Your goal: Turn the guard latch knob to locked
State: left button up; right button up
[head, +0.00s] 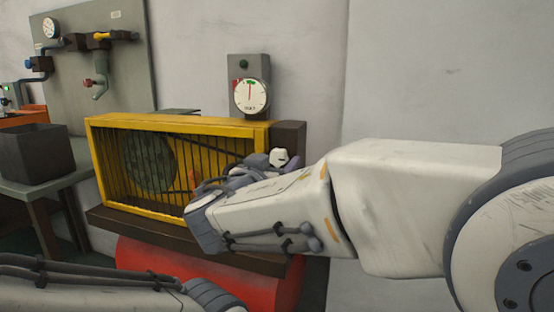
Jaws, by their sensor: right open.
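The yellow guard (180,124) is a barred frame over a dark round wheel (148,162), and it appears closed. My right arm comes in from the right across the guard's right end. My right gripper (236,180) is folded in behind my forearm, in front of the guard's lower right part; it is open, but its fingertips are mostly hidden. I cannot make out the latch knob; my right arm and hand cover that end of the guard. My left arm crosses the bottom left corner, and its gripper is out of view.
A gauge box (249,82) with a white dial stands behind the guard's right end. A panel with pipes and valves (95,60) is at the back left. A dark bin (36,153) sits on a table at left. A red cylinder (150,262) lies below the guard.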

grip_shut()
jog(key=shift+f+n+b, duration=0.1)
jog(key=shift+n+b, duration=0.3)
jog(key=shift+b, duration=0.3)
jog(key=n+b, duration=0.5)
jog(key=shift+d+n, duration=0.1)
jog(key=shift+n, duration=0.3)
jog(key=n+b, duration=0.1)
jog(key=n, duration=0.1)
jog(key=shift+s+n, duration=0.1)
jog(key=shift+n, duration=0.3)
jog(key=n, duration=0.2)
jog(key=shift+r+n, duration=0.2)
jog(key=shift+n, duration=0.2)
jog(key=shift+r+n, duration=0.1)
jog(key=shift+n, duration=2.7)
